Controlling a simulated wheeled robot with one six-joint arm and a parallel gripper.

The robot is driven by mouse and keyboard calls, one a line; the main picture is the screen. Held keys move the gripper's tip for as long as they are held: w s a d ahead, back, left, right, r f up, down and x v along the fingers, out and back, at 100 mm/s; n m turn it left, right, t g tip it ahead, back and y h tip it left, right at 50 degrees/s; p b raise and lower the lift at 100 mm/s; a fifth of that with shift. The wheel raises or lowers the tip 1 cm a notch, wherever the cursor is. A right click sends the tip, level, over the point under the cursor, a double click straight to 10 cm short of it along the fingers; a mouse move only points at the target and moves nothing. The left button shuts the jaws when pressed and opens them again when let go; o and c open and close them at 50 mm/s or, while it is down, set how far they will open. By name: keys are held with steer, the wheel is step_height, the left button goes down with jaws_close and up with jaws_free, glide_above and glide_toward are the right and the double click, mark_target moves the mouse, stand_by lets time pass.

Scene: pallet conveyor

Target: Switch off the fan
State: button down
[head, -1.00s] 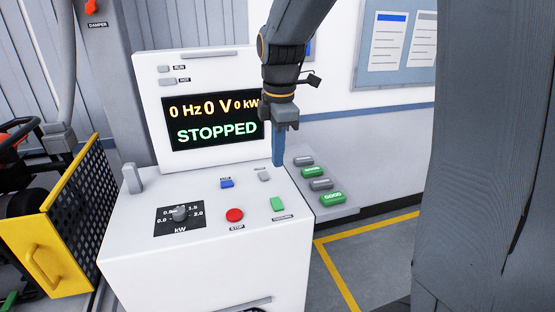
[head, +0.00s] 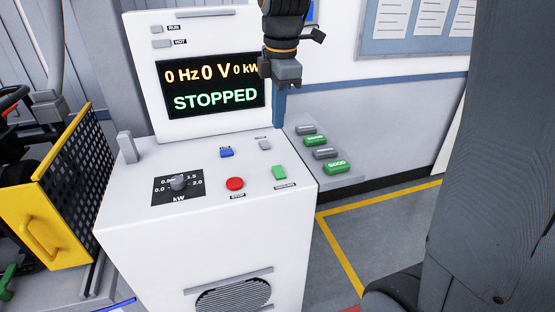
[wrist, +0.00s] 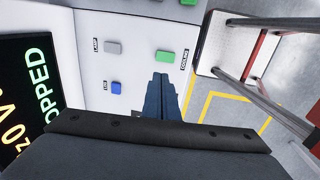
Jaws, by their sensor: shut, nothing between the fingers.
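The white control console (head: 130,180) carries a red STOP button (head: 235,183), a blue button (head: 227,153), a grey button (head: 264,144), a green button (head: 279,172) and a kW dial (head: 178,182). In the wrist view, the green button (wrist: 165,56) reads COOLING and the grey one (wrist: 113,47) LAMP. The screen (head: 212,90) shows STOPPED, 0 Hz, 0 V. A round grille (head: 235,298) is low on the console front; I cannot tell whether a fan turns behind it. My gripper (head: 279,122) is shut and empty, pointing down above the console's right rear edge, apart from the buttons.
A yellow mesh guard (head: 65,190) stands left of the console. A grey shelf with green and grey labelled blocks (head: 337,167) is at the right. Floor with yellow lines (head: 345,260) is open beyond. A notice board (head: 415,28) hangs behind.

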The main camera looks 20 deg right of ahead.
mark_target(276, 168)
steer(key=f+p, duration=0.1)
steer(key=f, duration=0.3)
steer(key=w+f+p, duration=0.1)
steer(key=f, duration=0.4)
steer(key=f+p, duration=0.1)
steer(key=f, duration=0.4)
steer(key=shift+w, duration=0.35)
